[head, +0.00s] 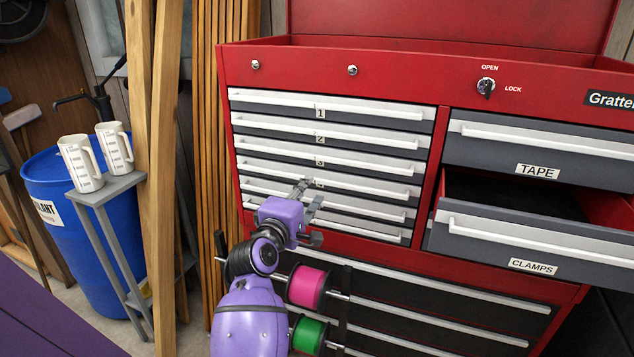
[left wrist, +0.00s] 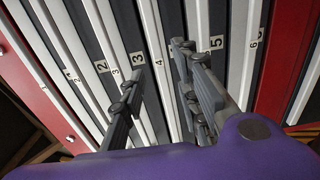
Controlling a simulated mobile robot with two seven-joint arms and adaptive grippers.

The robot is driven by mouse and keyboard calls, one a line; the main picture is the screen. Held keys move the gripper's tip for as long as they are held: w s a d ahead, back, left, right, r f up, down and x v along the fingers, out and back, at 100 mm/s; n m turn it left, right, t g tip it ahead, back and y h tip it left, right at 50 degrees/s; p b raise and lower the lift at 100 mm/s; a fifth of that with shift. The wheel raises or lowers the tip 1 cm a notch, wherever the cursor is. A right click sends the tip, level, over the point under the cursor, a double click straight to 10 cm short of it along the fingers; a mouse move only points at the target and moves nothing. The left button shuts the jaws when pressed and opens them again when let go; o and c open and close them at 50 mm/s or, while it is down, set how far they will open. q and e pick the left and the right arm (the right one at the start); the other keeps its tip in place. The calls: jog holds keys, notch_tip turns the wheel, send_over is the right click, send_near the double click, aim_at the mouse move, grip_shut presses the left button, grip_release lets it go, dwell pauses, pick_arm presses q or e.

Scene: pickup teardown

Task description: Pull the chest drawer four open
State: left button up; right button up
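The red chest's left column holds thin grey drawers with long white handles and number labels. Drawer four (head: 370,185) is closed, flush with its neighbours; my gripper partly covers its label in the head view. In the left wrist view the open fingers (left wrist: 160,53) lie on either side of the drawer-four handle strip, one towards drawer three, one towards five. Whether they touch it, I cannot tell. My right gripper is out of view.
The clamps drawer (head: 540,238) stands open at the right, below the closed tape drawer (head: 545,145). Pink (head: 307,286) and green (head: 309,334) spools stick out below my gripper. Wooden planks (head: 160,170), a blue barrel (head: 75,230) and two jugs (head: 80,163) stand left.

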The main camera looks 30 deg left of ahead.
aim_at(315, 181)
pick_arm(q)
jog(key=x, duration=0.6)
jog(key=shift+w, duration=0.1)
jog(key=shift+c, duration=0.3)
grip_shut()
